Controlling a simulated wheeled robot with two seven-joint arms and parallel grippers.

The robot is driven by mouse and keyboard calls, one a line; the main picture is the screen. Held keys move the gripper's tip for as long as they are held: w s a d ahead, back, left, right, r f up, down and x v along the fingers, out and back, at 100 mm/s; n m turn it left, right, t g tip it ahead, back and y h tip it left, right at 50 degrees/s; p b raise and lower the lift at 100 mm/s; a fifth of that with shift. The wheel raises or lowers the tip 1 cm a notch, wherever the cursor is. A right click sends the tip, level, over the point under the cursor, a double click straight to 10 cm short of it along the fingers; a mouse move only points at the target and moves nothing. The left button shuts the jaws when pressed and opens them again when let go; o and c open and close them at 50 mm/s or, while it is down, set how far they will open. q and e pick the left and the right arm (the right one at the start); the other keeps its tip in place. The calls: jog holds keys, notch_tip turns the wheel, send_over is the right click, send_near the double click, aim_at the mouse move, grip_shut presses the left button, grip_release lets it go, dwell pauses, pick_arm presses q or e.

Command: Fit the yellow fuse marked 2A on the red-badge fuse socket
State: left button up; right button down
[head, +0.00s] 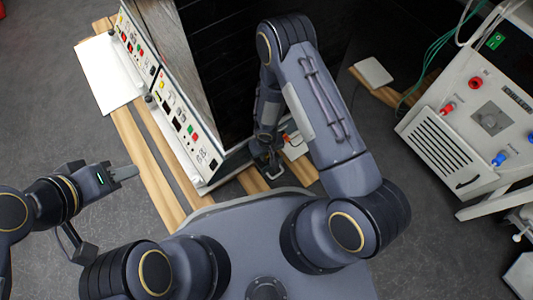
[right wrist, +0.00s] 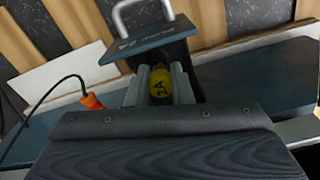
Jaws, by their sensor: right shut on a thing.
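The yellow fuse (right wrist: 160,84), marked 2A in dark print, sits between the fingers of my right gripper (right wrist: 160,88) in the right wrist view. That gripper is shut on it. In the head view my right gripper (head: 267,157) is low beside the instrument cabinet, and the fuse cannot be made out there. Just beyond the fuse is a dark panel (right wrist: 150,43) with a metal handle; I cannot tell whether they touch. I cannot make out a red-badge socket in either view. My left gripper (head: 124,172) is at the left over the floor, and its finger gap does not show clearly.
A tall cabinet with white control panels (head: 183,118) stands left of my right arm. An orange plug (right wrist: 92,101) on a black cable lies left of the right gripper. A grey power unit (head: 480,115) with red and blue plugs stands at the right. Wooden slats (head: 140,150) lie on the floor.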

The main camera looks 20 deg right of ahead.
jog(key=shift+f+b, duration=0.6)
jog(key=shift+b, duration=0.1)
dwell(0.4)
jog(key=shift+f, duration=0.45)
dwell(0.6)
jog(key=c, duration=1.2)
grip_release()
notch_tip(320, 180, up, 8)
jog(key=p, duration=0.3)
jog(key=shift+f, duration=0.1)
jog(key=shift+s, duration=0.1)
